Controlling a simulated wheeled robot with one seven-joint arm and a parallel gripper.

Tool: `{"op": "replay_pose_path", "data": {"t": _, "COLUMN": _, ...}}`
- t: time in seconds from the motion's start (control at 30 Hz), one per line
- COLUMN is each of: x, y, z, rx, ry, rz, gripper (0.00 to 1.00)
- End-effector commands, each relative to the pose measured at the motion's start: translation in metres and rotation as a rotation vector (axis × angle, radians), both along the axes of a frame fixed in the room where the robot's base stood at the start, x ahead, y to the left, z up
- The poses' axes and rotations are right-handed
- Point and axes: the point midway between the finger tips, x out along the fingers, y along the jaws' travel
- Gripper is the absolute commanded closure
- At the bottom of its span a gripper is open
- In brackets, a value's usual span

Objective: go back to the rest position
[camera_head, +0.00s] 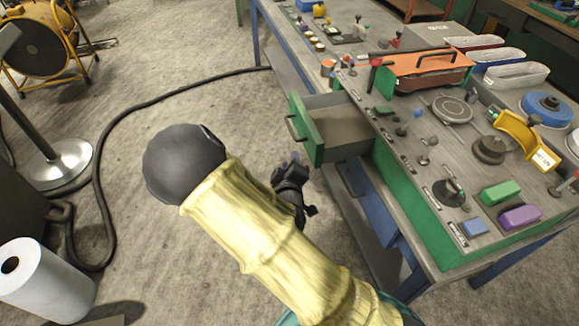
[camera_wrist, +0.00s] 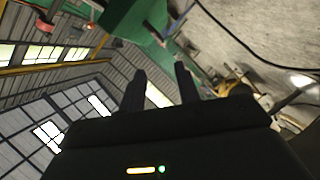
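My gripper (camera_wrist: 160,78) shows in the wrist view with its two dark fingers apart and nothing between them. In the head view my gripper (camera_head: 292,163) is small and dark, over the floor left of the workbench (camera_head: 375,205) and close below the open green drawer (camera_head: 316,137). It appears apart from the drawer. My yellow-sleeved arm covers the lower middle of the head view and hides part of the floor and bench leg area.
The drawer juts left from the bench; its visible inside looks empty. A black cable (camera_head: 108,165) curves over the floor. A metal post base (camera_head: 57,163), a white roll (camera_head: 42,280) and a yellow-framed fan (camera_head: 40,45) stand left. Open floor lies between.

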Motion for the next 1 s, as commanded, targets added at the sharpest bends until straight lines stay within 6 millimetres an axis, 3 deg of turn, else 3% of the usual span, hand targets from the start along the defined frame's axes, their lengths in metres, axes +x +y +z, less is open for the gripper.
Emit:
{"op": "replay_pose_path", "data": {"t": 0.13, "x": -0.008, "y": 0.0, "z": 0.002, "rx": 0.0, "ry": 0.0, "rz": 0.0, "gripper": 0.67}}
{"op": "replay_pose_path", "data": {"t": 0.67, "x": -0.008, "y": -0.002, "z": 0.002, "rx": 0.007, "ry": 0.008, "rz": -0.007, "gripper": 0.67}}
{"op": "replay_pose_path", "data": {"t": 0.77, "x": -0.007, "y": -0.011, "z": 0.0, "rx": 0.048, "ry": 0.052, "rz": -0.041, "gripper": 0.67}}
{"op": "replay_pose_path", "data": {"t": 1.0, "x": -0.019, "y": -0.052, "z": -0.007, "rx": 0.301, "ry": 0.325, "rz": -0.226, "gripper": 0.67}}
